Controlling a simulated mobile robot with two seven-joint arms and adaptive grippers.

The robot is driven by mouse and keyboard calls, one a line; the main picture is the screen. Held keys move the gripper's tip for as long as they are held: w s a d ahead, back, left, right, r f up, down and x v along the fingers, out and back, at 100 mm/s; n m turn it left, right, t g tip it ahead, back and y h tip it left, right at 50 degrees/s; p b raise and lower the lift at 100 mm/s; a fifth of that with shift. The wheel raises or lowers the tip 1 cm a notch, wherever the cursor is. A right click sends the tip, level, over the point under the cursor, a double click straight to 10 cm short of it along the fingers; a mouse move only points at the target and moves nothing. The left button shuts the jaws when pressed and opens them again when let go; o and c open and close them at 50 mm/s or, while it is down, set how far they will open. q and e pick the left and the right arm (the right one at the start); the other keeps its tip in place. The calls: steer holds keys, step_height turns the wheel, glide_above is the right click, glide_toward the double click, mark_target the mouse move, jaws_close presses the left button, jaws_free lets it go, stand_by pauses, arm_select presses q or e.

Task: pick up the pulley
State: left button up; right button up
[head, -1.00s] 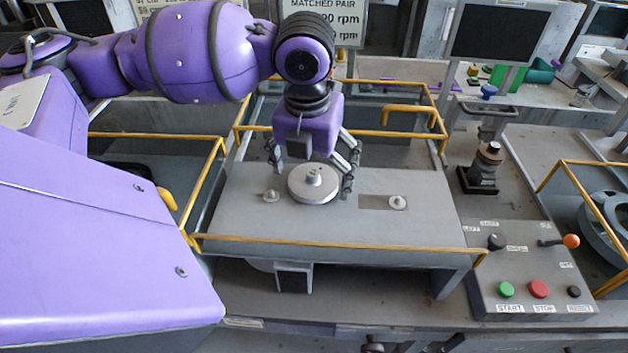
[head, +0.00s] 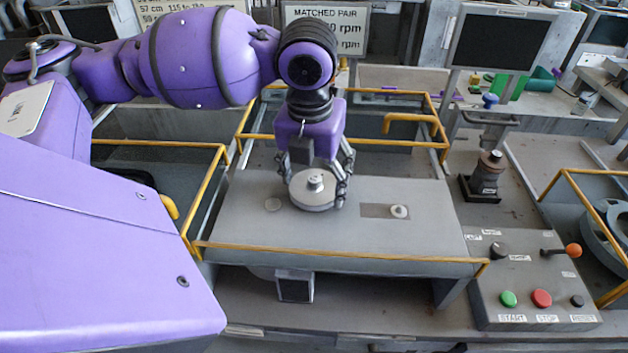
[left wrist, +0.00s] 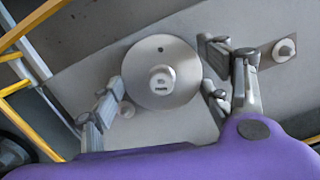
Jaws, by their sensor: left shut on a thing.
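The pulley is a round light-grey disc (head: 312,198) with a raised hub in the middle, at the centre of the grey table in the head view. It also shows in the left wrist view (left wrist: 179,91), with a small dark hole near its rim. My left gripper (head: 313,187) points down over it, shut on its rim from both sides. In the left wrist view, the fingers of the gripper (left wrist: 163,98) stand left and right of the disc. I cannot tell whether its underside touches the table. My right gripper is not in view.
The grey table (head: 240,225) has a yellow rail (head: 340,257) along its front. A short peg (head: 399,211) stands on a dark patch to the right; a small round piece (head: 272,204) is to the left. A button panel (head: 535,295) and a dark post (head: 486,172) stand farther right.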

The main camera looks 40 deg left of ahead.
arm_select(q)
step_height(320, 180, up, 3)
steer(key=shift+w+f, duration=0.1)
steer(key=shift+f, duration=0.1)
steer(key=s+d+r+p, duration=0.2)
steer(key=s+d+r, duration=0.1)
steer(key=s+r, duration=0.3)
steer(key=s+d+r+p, duration=0.3)
steer(key=s+r, duration=0.3)
steer(key=r, duration=0.3)
steer(key=shift+s+p, duration=0.3)
steer(key=shift+s, duration=0.05)
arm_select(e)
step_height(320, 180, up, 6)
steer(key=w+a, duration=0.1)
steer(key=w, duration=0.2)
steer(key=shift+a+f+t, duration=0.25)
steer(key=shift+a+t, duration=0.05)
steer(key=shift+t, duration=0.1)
arm_select(q)
steer(key=shift+d+f, duration=0.1)
